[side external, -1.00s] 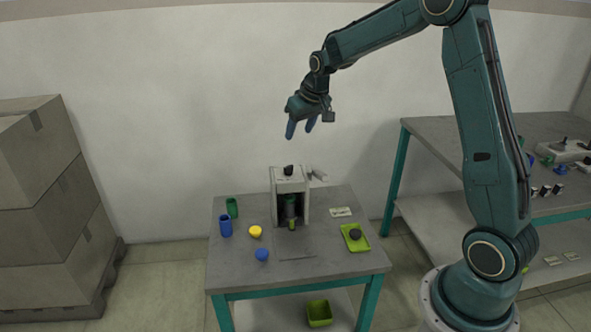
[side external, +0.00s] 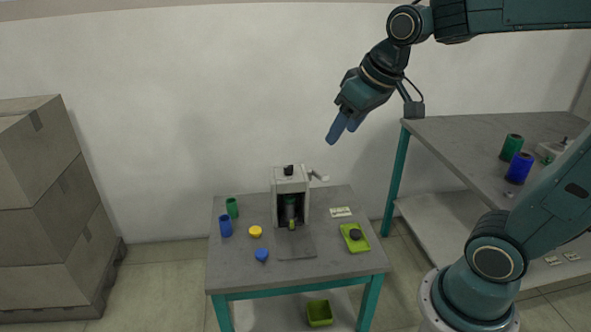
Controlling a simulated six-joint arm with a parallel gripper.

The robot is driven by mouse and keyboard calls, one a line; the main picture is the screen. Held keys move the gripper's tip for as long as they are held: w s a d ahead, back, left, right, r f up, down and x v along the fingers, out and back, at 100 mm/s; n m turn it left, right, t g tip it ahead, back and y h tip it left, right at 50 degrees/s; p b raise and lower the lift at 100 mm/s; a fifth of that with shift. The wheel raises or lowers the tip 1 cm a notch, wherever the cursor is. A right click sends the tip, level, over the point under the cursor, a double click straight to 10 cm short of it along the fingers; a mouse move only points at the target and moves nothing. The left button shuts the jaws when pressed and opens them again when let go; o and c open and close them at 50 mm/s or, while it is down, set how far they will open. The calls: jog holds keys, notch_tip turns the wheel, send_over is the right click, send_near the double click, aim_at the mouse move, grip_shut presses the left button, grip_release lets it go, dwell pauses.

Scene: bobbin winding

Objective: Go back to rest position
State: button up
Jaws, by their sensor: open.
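My gripper (side external: 345,124) is high in the air, above and to the right of the winding machine, well clear of the table. Its blue fingers point down and to the left. They overlap in this view, and nothing shows between them. The grey winding machine (side external: 291,180) stands at the back of the small table (side external: 325,262), with a crank at its upper right. A dark green bobbin (side external: 290,206) stands inside its opening.
On the small table are a green spool (side external: 232,207), a blue spool (side external: 226,227), a yellow piece (side external: 255,232), a blue piece (side external: 262,254) and a lime tray (side external: 361,243) holding a black piece. A larger bench (side external: 455,140) stands at right. Stacked boxes (side external: 40,200) stand left.

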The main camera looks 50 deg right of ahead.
jog(key=s+a+f+n, duration=0.1)
jog(key=s+a+f, duration=0.1)
jog(key=s, duration=0.9)
jog(key=shift+s+a+y, duration=0.3)
jog(key=shift+s+a, duration=0.05)
jog(key=shift+a, duration=0.35)
